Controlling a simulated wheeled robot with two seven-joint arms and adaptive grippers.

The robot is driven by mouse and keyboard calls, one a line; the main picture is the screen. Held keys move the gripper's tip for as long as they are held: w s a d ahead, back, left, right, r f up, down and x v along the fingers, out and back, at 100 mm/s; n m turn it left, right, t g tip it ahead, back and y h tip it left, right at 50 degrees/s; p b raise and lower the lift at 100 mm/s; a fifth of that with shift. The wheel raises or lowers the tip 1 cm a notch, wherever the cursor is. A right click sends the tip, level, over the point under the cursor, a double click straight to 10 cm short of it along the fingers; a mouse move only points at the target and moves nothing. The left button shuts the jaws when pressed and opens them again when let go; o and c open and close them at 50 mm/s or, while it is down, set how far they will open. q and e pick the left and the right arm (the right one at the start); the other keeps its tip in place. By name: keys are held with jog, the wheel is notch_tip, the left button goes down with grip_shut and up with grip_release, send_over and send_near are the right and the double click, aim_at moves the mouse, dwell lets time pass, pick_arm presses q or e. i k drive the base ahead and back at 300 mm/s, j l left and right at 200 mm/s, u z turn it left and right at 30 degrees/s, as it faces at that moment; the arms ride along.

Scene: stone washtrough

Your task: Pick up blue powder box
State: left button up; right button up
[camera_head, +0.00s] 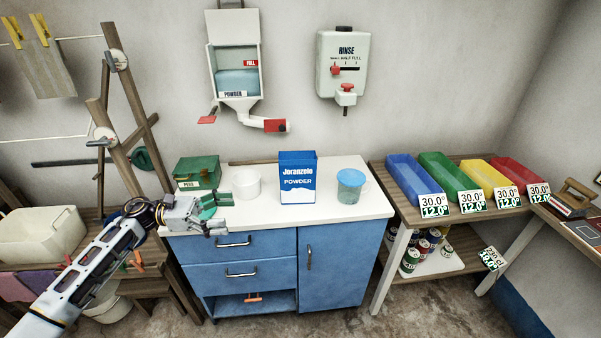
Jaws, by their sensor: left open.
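The blue powder box (297,180) stands upright near the middle of the white top of the blue cabinet (346,262). My left gripper (222,212) is open and empty at the front left edge of the cabinet top. It is left of the box and apart from it, with a white tub behind it. My right gripper does not show.
A green box (197,172) is at the back left. Coloured bins (415,182) fill the right table. The powder dispenser (235,70) hangs above.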

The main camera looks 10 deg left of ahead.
aim_at(298, 168)
jog(key=i, duration=0.85)
